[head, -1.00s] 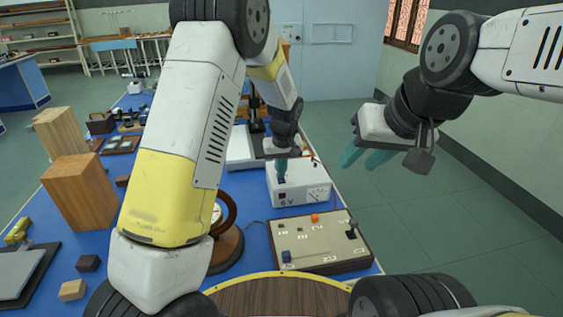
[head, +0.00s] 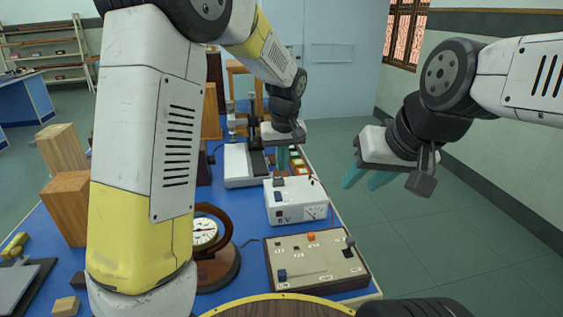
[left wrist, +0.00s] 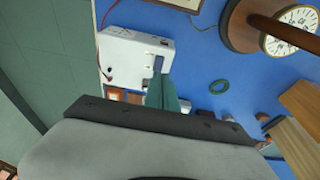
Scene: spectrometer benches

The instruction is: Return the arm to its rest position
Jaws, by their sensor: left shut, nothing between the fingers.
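My left gripper (head: 283,158) is shut and empty, its teal fingers pointing down just behind and above the white power supply box (head: 296,201). In the left wrist view the shut fingers (left wrist: 161,93) show close to the white box (left wrist: 135,58); I cannot tell a contact. My left arm crosses the left half of the head view and hides part of the bench. My right gripper (head: 366,177) hangs over the floor to the right of the bench, its two teal fingers apart, with nothing between them.
On the blue bench (head: 237,273), a beige control panel (head: 318,262) lies in front of the white box. A round dial instrument (head: 205,233) stands to its left. A white tray-like device (head: 242,166) is behind. Wooden blocks (head: 66,208) stand at left. Floor at right is clear.

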